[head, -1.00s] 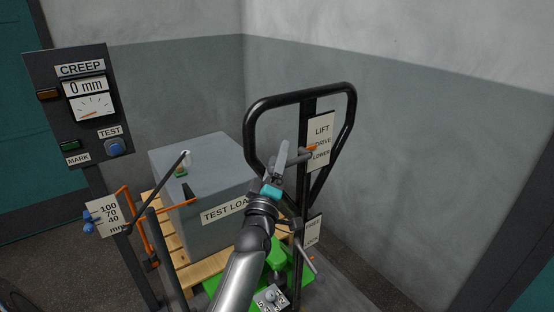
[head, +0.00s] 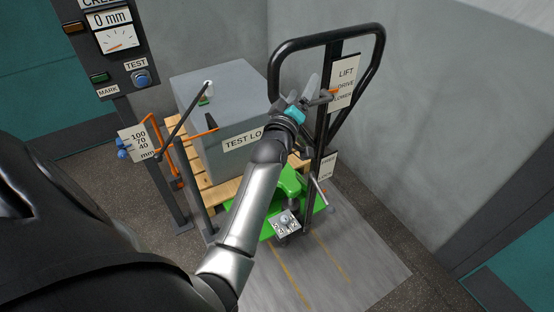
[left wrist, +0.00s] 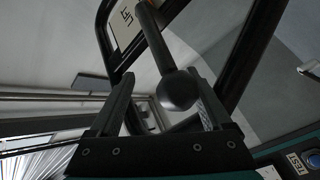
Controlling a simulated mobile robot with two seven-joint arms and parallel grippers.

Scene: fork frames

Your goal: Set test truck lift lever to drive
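The test truck's lift lever (head: 322,99) is a grey rod on the black handle loop (head: 375,48). Its orange tip (head: 333,91) shows beside the plate (head: 345,82) reading LIFT, DRIVE, LOWER, near the DRIVE line; I cannot tell its exact setting. My left gripper (head: 309,92) is at the lever's free end. In the left wrist view the lever's dark ball knob (left wrist: 178,90) shows between the two spread fingers (left wrist: 160,95), closer to the right one, with a gap on the left. My right gripper is not in view.
A grey TEST LOAD block (head: 222,100) sits on a wooden pallet (head: 217,194) behind the green truck base (head: 290,182). The creep gauge panel (head: 118,65) and height scale post (head: 133,141) stand at left. A FREE/LOCK plate (head: 326,167) is low on the mast.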

